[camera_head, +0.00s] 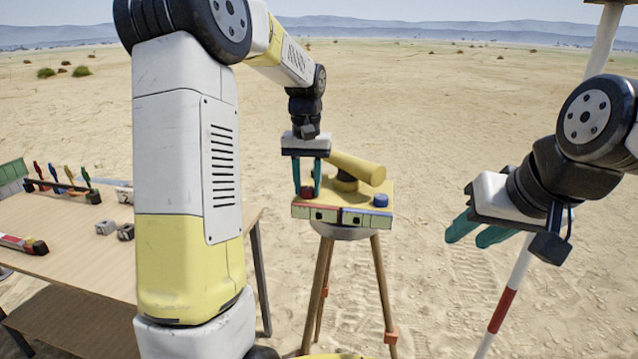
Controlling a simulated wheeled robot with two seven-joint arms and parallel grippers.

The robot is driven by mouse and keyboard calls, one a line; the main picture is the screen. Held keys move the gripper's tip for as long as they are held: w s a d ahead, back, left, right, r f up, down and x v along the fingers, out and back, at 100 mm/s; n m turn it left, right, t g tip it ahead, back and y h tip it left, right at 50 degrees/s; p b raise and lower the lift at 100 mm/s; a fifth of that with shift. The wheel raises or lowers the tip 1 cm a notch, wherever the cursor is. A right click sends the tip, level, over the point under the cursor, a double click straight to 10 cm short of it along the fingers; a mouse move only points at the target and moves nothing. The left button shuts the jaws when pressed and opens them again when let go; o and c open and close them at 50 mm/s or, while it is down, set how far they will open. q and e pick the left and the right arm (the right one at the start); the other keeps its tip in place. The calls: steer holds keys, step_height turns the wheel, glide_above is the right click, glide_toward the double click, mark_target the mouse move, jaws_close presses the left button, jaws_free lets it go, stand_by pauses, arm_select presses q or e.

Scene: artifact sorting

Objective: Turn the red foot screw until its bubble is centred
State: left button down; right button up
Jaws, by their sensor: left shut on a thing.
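The yellow levelling instrument (345,196) stands on a wooden tripod (321,285) in the middle of the head view. The red foot screw (307,191) is at its left front, between the teal fingers of my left gripper (307,185). That gripper points down and is shut on the screw, which the fingers partly hide. A red-marked vial (323,214) is on the instrument's front face below the screw. Its bubble is too small to judge. My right gripper (468,236) is open and empty, apart from the instrument at the right.
A blue foot screw (380,200) and a blue-marked vial (362,217) are at the instrument's right. A yellow telescope tube (357,166) lies above it. A wooden table (75,235) with tools stands at the left. A red-and-white pole (502,310) stands at the right.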

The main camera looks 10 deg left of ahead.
mark_target(307, 188)
arm_select(q)
steer(key=m, duration=0.6)
stand_by(0.3)
steer(key=shift+m, duration=0.4)
steer(key=c, duration=1)
jaws_free()
step_height(307, 188, up, 8)
steer(key=shift+f, duration=0.1)
